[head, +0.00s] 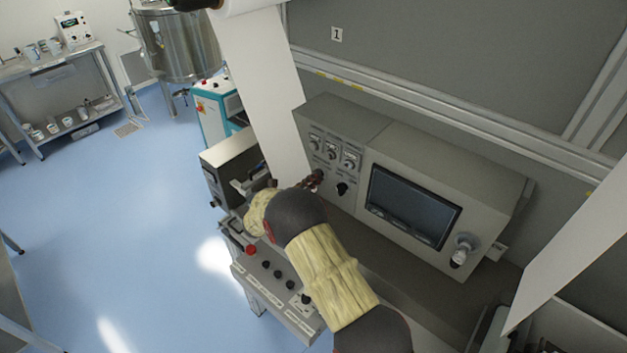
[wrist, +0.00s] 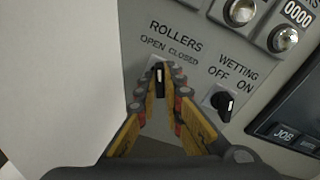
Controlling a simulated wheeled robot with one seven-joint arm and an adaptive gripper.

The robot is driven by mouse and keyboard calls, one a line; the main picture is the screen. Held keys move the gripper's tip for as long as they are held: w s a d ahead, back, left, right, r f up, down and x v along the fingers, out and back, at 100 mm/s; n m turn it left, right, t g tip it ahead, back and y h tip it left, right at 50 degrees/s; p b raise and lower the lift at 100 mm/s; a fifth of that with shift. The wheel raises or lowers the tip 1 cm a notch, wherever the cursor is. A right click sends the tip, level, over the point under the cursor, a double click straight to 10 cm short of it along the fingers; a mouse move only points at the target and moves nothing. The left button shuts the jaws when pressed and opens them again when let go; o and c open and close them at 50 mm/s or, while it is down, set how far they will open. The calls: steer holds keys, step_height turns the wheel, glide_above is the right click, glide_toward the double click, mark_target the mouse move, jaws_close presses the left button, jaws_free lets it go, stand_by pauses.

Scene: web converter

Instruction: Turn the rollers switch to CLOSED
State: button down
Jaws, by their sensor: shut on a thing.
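The rollers switch (wrist: 159,73) is a small black knob with a pale line, below the words ROLLERS and OPEN CLOSED on the grey panel. Its pale line points nearly straight up in the wrist view, toward the gap between OPEN and CLOSED, leaning to the OPEN side relative to the tilted lettering. My gripper (wrist: 159,92) is shut on the knob, with one finger on each side. The fingers hide the knob's lower part. In the head view my gripper (head: 314,180) reaches the lower left of the control box, and the switch is hidden there.
The wetting switch (wrist: 223,102), marked OFF and ON, sits close to the right of my fingers. A dark screen (head: 412,205) is to the right. A white web (head: 263,85) hangs close on the left. A button console (head: 278,280) lies below my arm.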

steer(key=shift+m+b, duration=5.7)
steer(key=shift+b, duration=1.5)
steer(key=c, duration=2)
jaws_free()
steer(key=shift+o, duration=0.4)
